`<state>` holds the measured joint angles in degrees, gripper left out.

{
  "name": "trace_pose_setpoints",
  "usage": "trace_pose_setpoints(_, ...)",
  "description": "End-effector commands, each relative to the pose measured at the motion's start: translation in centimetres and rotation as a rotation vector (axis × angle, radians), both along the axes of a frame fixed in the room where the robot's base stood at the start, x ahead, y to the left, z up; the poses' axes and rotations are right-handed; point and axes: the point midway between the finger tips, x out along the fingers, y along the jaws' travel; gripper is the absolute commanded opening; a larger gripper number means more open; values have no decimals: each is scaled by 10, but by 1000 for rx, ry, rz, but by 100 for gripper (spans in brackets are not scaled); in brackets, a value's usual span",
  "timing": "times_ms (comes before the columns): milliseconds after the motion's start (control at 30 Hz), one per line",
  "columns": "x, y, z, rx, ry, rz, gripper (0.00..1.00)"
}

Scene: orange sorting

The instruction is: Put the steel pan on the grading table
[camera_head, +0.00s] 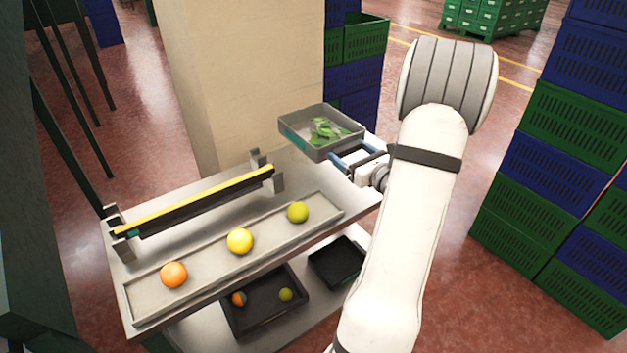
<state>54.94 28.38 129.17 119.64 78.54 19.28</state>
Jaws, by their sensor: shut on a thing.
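The steel pan (320,149) is a grey, shallow, square-sided pan with green leaves (325,130) inside. My gripper (345,157) is shut on the pan's near right side. The pan looks roughly level over the far right end of the grading table (207,195); I cannot tell whether it touches the tabletop. The table is a pale metal top with a long shallow tray (325,203) along its front. In the tray sit an orange fruit (173,274), a yellow fruit (239,241) and a yellow-green fruit (297,212).
A yellow-topped bar (195,201) on brackets stands along the table's back. Below are a black tray (265,318) with two fruits and an empty-looking black tray (338,262). A beige pillar (245,80) stands behind. Green and blue crates (545,170) are stacked at right.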

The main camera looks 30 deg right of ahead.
Motion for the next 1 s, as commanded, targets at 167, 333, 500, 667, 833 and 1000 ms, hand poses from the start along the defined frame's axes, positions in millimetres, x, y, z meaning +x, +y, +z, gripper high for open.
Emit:
trace_pose_setpoints(167,2,2,-32,6,3,5,45)
trace_pose_setpoints(333,3,4,-49,3,0,9,45)
trace_pose_setpoints(500,3,5,-67,5,1,11,45)
trace_pose_setpoints(667,4,5,-87,4,1,11,45)
trace_pose_setpoints(833,4,5,-93,1,-1,12,45)
trace_pose_setpoints(1000,4,5,-93,1,-1,12,45)
